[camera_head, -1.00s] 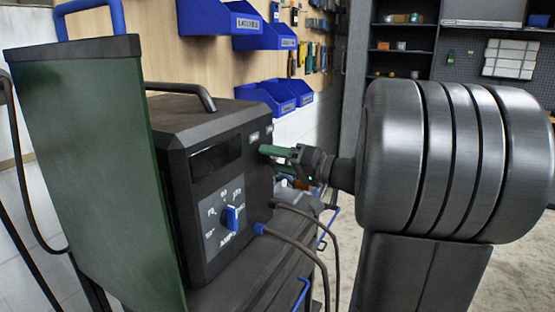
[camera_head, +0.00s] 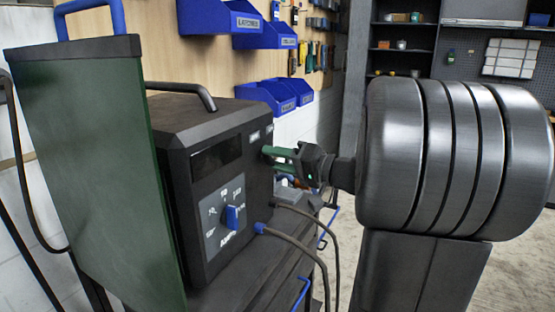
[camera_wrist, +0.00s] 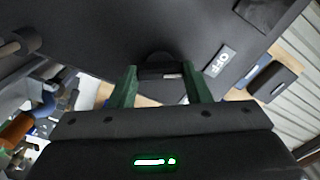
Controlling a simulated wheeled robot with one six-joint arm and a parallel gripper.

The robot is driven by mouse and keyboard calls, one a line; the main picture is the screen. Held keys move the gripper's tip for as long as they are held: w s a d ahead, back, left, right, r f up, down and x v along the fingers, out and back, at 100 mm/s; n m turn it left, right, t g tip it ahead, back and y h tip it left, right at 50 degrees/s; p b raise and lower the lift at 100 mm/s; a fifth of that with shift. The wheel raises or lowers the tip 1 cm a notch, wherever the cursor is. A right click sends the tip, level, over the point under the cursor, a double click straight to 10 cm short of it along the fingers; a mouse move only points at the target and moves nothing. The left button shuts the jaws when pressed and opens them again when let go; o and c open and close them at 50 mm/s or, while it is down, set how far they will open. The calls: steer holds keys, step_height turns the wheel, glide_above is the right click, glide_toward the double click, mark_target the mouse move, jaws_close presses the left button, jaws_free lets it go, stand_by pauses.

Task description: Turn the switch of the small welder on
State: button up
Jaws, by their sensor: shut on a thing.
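The small welder (camera_head: 215,165) is a black box with a dark display window and a blue dial (camera_head: 232,217) on its front, standing left of centre in the head view. My gripper (camera_head: 270,158) reaches in from the right, its green fingers at the welder's front near small white labels. In the wrist view my gripper (camera_wrist: 160,88) has its two fingers on either side of a dark switch (camera_wrist: 159,60) on the black front, and is shut on it. A white label (camera_wrist: 220,60) lies to its right. The switch is hidden in the head view.
A large green panel (camera_head: 90,170) stands left of the welder. Dark cables (camera_head: 300,230) leave the welder's lower front, below my gripper. Blue bins (camera_head: 275,95) hang on the wall behind. Open floor shows at the right.

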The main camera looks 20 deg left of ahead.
steer(key=m+p, duration=0.1)
steer(key=m, duration=0.2)
steer(key=shift+m, duration=0.3)
steer(key=m+p, duration=0.1)
steer(key=m, duration=0.2)
steer(key=shift+m+p, duration=0.3)
steer(key=shift+p, duration=0.1)
steer(key=m+p, duration=0.3)
steer(key=m, duration=0.1)
steer(key=shift+f+m+p, duration=0.1)
steer(key=shift+m+p, duration=0.95)
steer(key=shift+m, duration=0.55)
steer(key=o, duration=1)
steer(key=shift+d, duration=0.15)
steer(key=d, duration=0.4)
steer(key=d+b, duration=0.1)
steer(key=d, duration=0.4)
steer(key=s+d, duration=0.1)
steer(key=d, duration=0.3)
steer(key=shift+d+b, duration=0.3)
steer(key=shift+b, duration=0.05)
